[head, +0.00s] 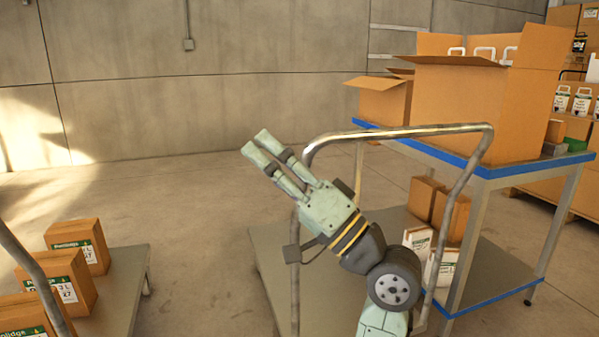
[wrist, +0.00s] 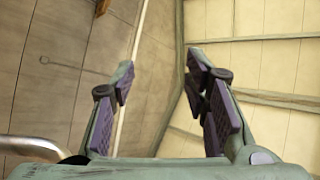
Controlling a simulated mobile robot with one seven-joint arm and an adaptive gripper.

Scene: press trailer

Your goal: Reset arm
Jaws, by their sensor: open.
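My gripper (head: 264,150) is raised in the middle of the head view, pale green, pointing up and to the left. It is in front of the metal handle (head: 400,131) of a flat cart. In the wrist view my gripper (wrist: 158,85) shows two separated fingers with dark pads. Nothing is between them.
A flat cart (head: 130,284) with several brown boxes (head: 77,246) stands at the lower left. A blue-edged table (head: 462,163) with open cartons (head: 470,108) stands at the right. Floor is bare toward the wall.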

